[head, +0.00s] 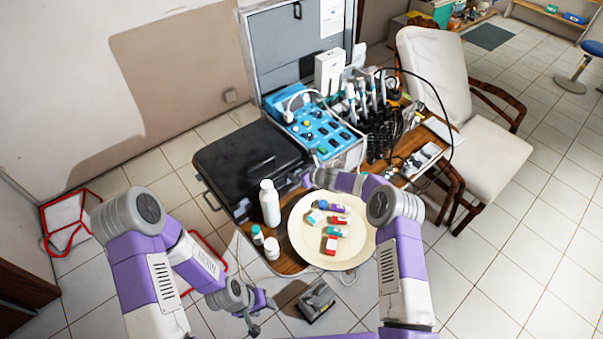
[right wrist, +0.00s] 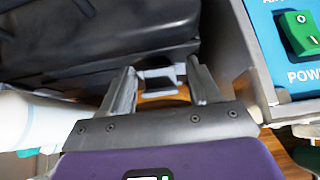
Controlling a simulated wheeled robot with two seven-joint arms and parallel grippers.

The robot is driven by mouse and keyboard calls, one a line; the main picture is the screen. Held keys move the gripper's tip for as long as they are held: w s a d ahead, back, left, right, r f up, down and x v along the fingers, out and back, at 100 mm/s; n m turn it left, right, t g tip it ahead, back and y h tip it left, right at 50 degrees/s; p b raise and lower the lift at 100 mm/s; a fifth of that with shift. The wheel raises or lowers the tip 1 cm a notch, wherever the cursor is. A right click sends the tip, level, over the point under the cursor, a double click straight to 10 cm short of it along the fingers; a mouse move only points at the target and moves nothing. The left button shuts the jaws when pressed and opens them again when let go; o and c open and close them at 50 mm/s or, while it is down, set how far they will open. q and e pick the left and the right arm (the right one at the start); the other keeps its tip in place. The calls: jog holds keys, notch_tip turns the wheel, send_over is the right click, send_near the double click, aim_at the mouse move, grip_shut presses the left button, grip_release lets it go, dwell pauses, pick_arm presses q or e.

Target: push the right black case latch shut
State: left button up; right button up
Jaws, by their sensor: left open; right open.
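The black case (head: 240,158) lies closed on the wooden table, left of the blue-panelled dental unit. Its black side fills the top left of the right wrist view (right wrist: 110,35). A small dark latch with pale edges (right wrist: 158,84) shows between my right fingers; I cannot tell whether it is shut. My right gripper (head: 306,179) is open and empty at the case's right front corner, its fingertips close to the case side. In the head view the latch is too small to make out. My left gripper (head: 262,304) is open and empty, low in front of the table.
A white bottle (head: 270,203) stands close left of my right gripper. A cream plate (head: 300,240) with several small coloured boxes lies below my right forearm. The dental unit (head: 318,128) stands close on the right. Two small jars (head: 272,248) stand at the table's front edge.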

jog(key=shift+d, duration=0.1)
jog(key=shift+s+d+r+b, duration=0.3)
jog(key=shift+s+d+b, duration=0.05)
jog(key=shift+b, duration=0.1)
jog(key=b+v, duration=0.3)
jog(key=v, duration=0.3)
jog(key=shift+s+r, duration=0.15)
jog(key=shift+s, duration=0.05)
jog(key=shift+a, duration=0.1)
